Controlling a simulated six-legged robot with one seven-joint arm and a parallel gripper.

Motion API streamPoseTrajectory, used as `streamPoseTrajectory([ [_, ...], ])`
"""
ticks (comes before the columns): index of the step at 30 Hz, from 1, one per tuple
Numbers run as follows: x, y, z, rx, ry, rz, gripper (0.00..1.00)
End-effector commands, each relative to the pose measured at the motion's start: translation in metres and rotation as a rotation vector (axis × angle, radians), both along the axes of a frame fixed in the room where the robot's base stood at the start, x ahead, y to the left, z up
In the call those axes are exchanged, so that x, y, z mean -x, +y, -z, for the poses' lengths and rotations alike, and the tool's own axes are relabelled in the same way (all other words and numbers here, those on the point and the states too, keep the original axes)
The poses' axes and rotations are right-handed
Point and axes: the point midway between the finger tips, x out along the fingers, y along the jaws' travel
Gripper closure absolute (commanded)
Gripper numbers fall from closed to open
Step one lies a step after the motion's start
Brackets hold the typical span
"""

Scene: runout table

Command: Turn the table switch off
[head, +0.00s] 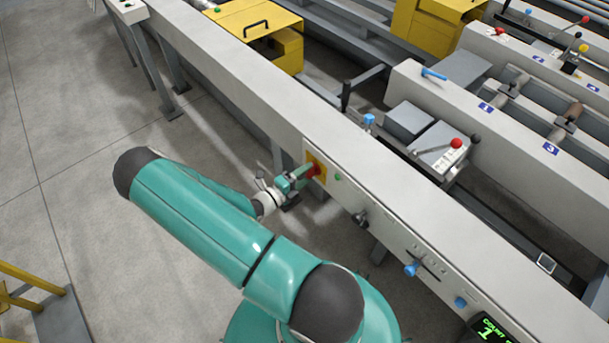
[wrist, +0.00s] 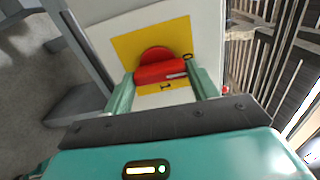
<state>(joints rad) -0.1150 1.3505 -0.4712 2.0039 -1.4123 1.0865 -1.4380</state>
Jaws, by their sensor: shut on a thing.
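The table switch is a red rotary handle (wrist: 160,69) on a yellow plate (wrist: 124,46), set on the pale side face of the long table. My gripper (wrist: 162,82) is shut on the handle, one green finger at each end. In the head view my gripper (head: 303,177) is at the switch plate (head: 318,160), and much of the red handle (head: 314,171) is hidden by it.
Right of the switch on the same face are a green button (head: 337,177), a black knob (head: 360,217), blue knobs (head: 411,269) and a green-lit counter (head: 489,330). A red-topped lever (head: 456,143) stands behind the beam. Open floor lies to the left.

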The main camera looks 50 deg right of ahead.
Motion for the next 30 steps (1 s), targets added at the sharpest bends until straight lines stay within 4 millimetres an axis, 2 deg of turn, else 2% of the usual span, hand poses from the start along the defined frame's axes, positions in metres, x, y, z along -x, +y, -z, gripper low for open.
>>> streamPoseTrajectory([
  [19,0.0002,0.0015,0.0006,-0.013,0.054,0.0,0.65],
  [20,0.0002,0.0015,0.0006,-0.013,0.054,0.0,0.36],
  [22,0.0001,0.0012,0.0005,-0.013,0.054,0.0,0.22],
  [30,-0.0001,0.0007,0.0003,-0.013,0.052,0.0,0.2],
])
